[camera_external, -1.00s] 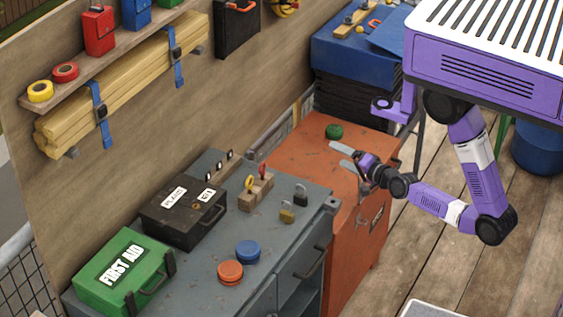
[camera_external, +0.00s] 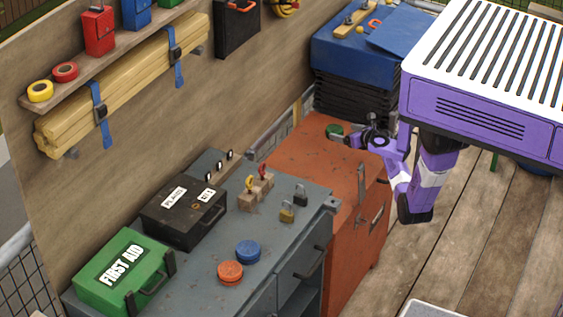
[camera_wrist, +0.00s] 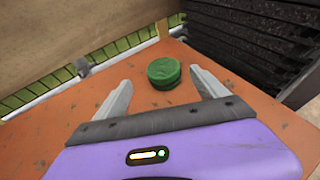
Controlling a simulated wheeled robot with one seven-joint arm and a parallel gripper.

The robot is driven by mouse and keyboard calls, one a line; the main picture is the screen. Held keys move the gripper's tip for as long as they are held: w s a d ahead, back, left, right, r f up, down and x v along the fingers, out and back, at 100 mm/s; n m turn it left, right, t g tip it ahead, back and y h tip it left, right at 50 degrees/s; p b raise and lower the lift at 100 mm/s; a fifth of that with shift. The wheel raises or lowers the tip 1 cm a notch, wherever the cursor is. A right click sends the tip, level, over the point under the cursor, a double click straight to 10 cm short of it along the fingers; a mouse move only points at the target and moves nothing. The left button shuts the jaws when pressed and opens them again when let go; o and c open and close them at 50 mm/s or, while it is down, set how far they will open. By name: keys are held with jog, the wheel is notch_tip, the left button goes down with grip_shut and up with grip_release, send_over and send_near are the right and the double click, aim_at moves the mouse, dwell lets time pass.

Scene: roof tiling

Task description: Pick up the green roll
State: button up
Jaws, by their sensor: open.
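The green roll (camera_external: 334,131) lies on the orange cabinet top (camera_external: 300,150), near its back edge. In the wrist view the green roll (camera_wrist: 164,72) shows just ahead of and between my finger tips. My gripper (camera_wrist: 158,88) is open, with one grey finger on each side and nothing held. In the external view my gripper (camera_external: 347,138) is low over the cabinet top beside the roll, partly hidden by my wrist. I cannot tell whether a finger touches the roll.
Black stacked crates (camera_wrist: 250,40) under a blue cover (camera_external: 350,55) stand close behind the roll. A wooden wall (camera_wrist: 70,35) runs along the back left. The grey bench (camera_external: 200,260) holds a green first aid box (camera_external: 120,270), a black case (camera_external: 185,212), padlocks and two discs.

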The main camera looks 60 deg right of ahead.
aim_at(337, 130)
jog(key=shift+d+f, duration=0.3)
jog(key=shift+d, duration=0.05)
jog(key=b+x, duration=0.3)
jog(key=x, duration=0.4)
jog(key=shift+w+f, duration=0.1)
jog(key=shift+w, duration=0.1)
jog(key=c, duration=1.6)
jog(key=shift+o, duration=0.2)
